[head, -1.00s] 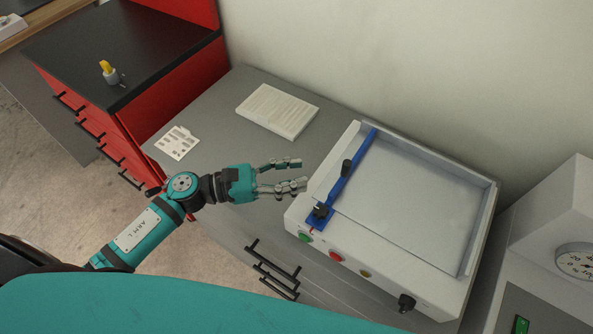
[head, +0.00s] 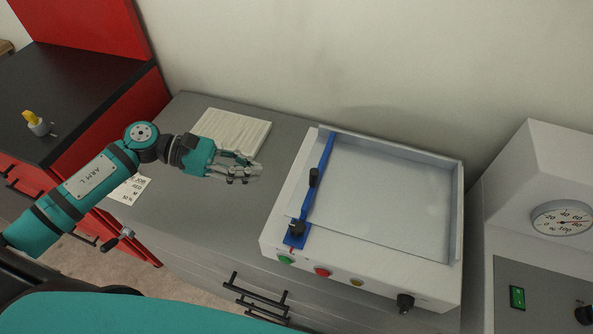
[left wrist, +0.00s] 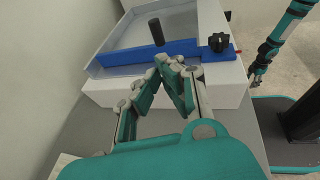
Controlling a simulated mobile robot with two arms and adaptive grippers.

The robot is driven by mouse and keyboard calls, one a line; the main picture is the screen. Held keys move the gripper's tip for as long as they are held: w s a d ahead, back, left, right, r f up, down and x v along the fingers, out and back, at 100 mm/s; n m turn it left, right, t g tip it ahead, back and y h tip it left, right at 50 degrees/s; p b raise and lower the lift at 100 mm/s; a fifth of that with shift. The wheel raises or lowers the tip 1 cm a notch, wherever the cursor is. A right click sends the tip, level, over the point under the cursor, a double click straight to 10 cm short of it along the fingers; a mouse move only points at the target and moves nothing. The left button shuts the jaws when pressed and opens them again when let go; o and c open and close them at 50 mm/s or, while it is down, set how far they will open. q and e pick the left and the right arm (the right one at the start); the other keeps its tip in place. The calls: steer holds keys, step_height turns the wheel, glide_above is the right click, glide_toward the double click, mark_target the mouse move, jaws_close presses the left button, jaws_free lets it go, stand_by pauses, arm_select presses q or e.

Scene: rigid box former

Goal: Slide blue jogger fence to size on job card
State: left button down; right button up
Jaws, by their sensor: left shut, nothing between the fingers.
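The blue jogger fence (head: 325,158) lies along the left side of the white tray machine (head: 372,280). It carries a black upright handle (head: 314,178) and a black knob (head: 296,228) at its front end. In the left wrist view the fence (left wrist: 125,58) spans beyond my fingertips, with its knob (left wrist: 219,42) to the right. My left gripper (head: 247,172) is shut and empty, left of the machine and apart from the fence. The job card (head: 130,188) lies on the grey counter, partly hidden by my left arm.
A paper stack (head: 238,130) lies on the grey counter (head: 205,215) behind my left gripper. A gauge machine (head: 545,185) stands at the right. The tray's floor (head: 385,200) right of the fence is empty. A black-topped red cabinet (head: 85,85) stands at the left.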

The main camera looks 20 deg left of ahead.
arm_select(q)
steer(key=p, duration=0.4)
glide_toward(316, 178)
steer(key=d+f, duration=0.1)
steer(key=w+d+f, duration=0.1)
steer(key=d+f, duration=0.1)
steer(key=w+d+f, duration=0.1)
steer(key=shift+w+d+f, duration=0.15)
steer(key=shift+d+f, duration=0.1)
steer(key=shift+f, duration=0.1)
steer(key=shift+d+b, duration=0.1)
steer(key=shift+b, duration=0.25)
steer(key=shift+w+d+f+b, duration=0.15)
steer(key=shift+d+b, duration=0.25)
steer(key=shift+b, duration=0.3)
steer(key=shift+d, duration=0.1)
